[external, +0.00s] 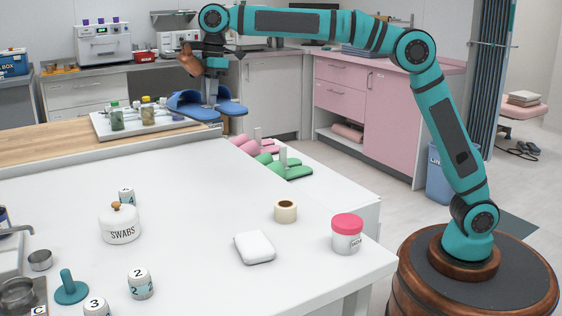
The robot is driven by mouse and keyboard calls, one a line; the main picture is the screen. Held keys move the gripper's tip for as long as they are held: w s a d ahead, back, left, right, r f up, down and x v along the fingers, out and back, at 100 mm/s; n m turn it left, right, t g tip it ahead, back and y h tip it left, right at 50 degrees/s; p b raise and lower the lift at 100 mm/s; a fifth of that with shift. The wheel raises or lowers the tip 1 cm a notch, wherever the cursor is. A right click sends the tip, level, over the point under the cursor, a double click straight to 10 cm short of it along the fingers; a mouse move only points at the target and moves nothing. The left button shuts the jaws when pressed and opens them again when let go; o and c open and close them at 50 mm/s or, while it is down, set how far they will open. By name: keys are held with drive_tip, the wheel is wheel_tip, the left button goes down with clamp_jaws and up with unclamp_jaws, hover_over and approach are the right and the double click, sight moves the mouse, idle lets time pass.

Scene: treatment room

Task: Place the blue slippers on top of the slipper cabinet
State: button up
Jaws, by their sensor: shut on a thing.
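The blue slippers (232,108) hang in the air at the upper middle of the external view, above the far edge of the white table. My gripper (211,97) points down and is shut on them, with its fingers between the two slippers. A low white cabinet (335,189), which looks like the slipper cabinet, stands beyond the table to the right of and below my gripper. Pink slippers (262,146) and green slippers (287,169) are on its top, with small upright white pieces between them. The table hides part of this cabinet.
The white table (190,210) bears a swabs jar (120,224), a tape roll (285,211), a white soap-like block (254,247) and a pink-lidded jar (347,234). A tray of bottles (100,125) stands left of the slippers. The cabinet's near right top looks bare.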

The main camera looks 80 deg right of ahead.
drive_tip(key=s+d+n+g, duration=0.1)
drive_tip(key=s+d+n, duration=0.4)
drive_tip(key=s, duration=0.6)
drive_tip(key=s+d+n, duration=0.3)
drive_tip(key=s+n, duration=0.3)
drive_tip(key=s, duration=0.5)
drive_tip(key=s+d+n+g, duration=0.1)
drive_tip(key=s+d+n, duration=0.4)
drive_tip(key=s, duration=0.5)
drive_tip(key=shift+n, duration=0.4)
drive_tip(key=shift+s+a+f, duration=0.1)
drive_tip(key=shift+a+f, duration=0.05)
drive_tip(key=shift+f, duration=7.25)
drive_tip(key=shift+s+a+f, duration=0.1)
drive_tip(key=shift+a+f, duration=0.05)
drive_tip(key=shift+f, duration=7.2)
drive_tip(key=o, duration=0.7)
drive_tip(key=shift+f, duration=0.15)
drive_tip(key=shift+c, duration=0.2)
drive_tip(key=o, duration=0.4)
drive_tip(key=shift+o, duration=0.2)
